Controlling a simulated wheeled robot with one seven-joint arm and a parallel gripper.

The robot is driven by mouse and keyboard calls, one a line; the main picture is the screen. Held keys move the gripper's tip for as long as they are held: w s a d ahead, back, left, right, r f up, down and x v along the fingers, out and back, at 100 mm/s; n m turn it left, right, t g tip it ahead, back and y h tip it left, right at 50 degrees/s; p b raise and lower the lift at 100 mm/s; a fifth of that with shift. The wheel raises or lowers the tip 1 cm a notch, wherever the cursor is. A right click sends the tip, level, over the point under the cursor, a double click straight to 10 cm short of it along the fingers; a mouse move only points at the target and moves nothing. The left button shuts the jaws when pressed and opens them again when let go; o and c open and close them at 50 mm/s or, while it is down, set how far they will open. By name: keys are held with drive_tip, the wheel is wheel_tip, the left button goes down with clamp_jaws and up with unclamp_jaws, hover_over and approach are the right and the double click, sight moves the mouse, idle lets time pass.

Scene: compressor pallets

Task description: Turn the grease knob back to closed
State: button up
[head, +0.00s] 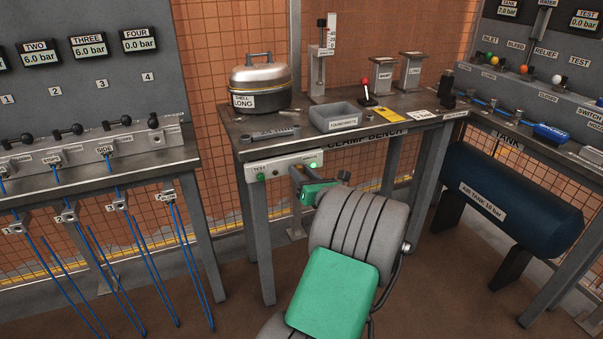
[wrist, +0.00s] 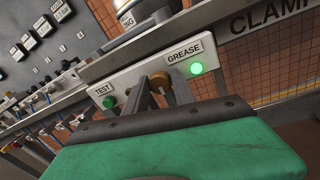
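The grease knob (wrist: 160,82) is a small brown round knob on the pale panel under the bench edge, just left of the GREASE label (wrist: 184,52). A green lamp (wrist: 196,68) glows to its right. My gripper (wrist: 158,88) is at the knob, with one dark finger on each side of it in the wrist view. The frames do not show clearly whether the fingers press on it. In the head view my gripper (head: 299,178) is in front of the panel (head: 284,166) and hides the knob. The knob's pointing direction cannot be made out.
A TEST button (wrist: 108,101), green, is left of the knob on the same panel. The bench top (head: 290,125) above carries a lidded pot (head: 259,82), a grey bin (head: 336,117) and a red-topped lever (head: 366,88). A blue air tank (head: 510,200) is at right.

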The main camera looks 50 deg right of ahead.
clamp_jaws()
drive_tip(key=shift+r+n+p, duration=0.1)
drive_tip(key=shift+n+p, duration=0.3)
drive_tip(key=n+h+b, duration=0.1)
drive_tip(key=n+b, duration=0.4)
drive_tip(key=n, duration=0.6)
drive_tip(key=n+g+h+b, duration=0.1)
drive_tip(key=n+b, duration=0.5)
drive_tip(key=n, duration=0.5)
drive_tip(key=n+g+h+b, duration=0.1)
drive_tip(key=n+b, duration=0.5)
drive_tip(key=n, duration=0.4)
drive_tip(key=shift+a+f+n, duration=0.15)
drive_tip(key=shift+f+n, duration=0.2)
drive_tip(key=shift+n, duration=0.05)
drive_tip(key=shift+r+b, duration=0.1)
drive_tip(key=shift+b, duration=0.3)
